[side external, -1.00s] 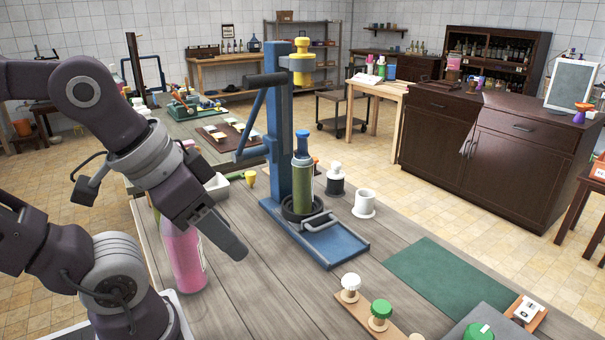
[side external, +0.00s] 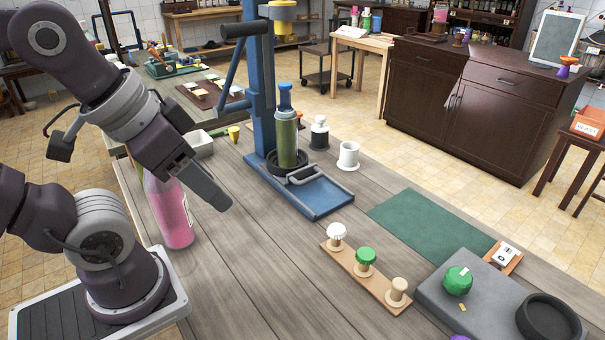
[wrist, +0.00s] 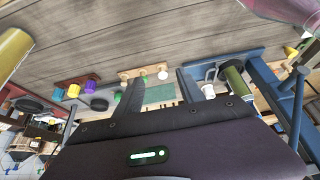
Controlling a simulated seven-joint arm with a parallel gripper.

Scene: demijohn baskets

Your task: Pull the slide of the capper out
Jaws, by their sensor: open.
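The capper (side external: 262,70) is a blue stand with a long lever arm on its left and a yellow head at the top. Its blue base (side external: 318,197) lies on the wooden table. The slide (side external: 304,175), with a grey loop handle, sits low at the front of the base beside a dark ring. A green bottle (side external: 287,140) with a blue top stands upright in that ring. My gripper (side external: 216,196) is open and empty, left of the base and apart from it. In the wrist view my gripper (wrist: 158,88) shows spread fingers, with the capper (wrist: 290,95) to the right.
Right of the capper are a white mug (side external: 348,155) and a dark bottle with a white top (side external: 319,133). A rack of knobs (side external: 365,262) and a green mat (side external: 430,225) lie in front. Bare table separates gripper and base.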

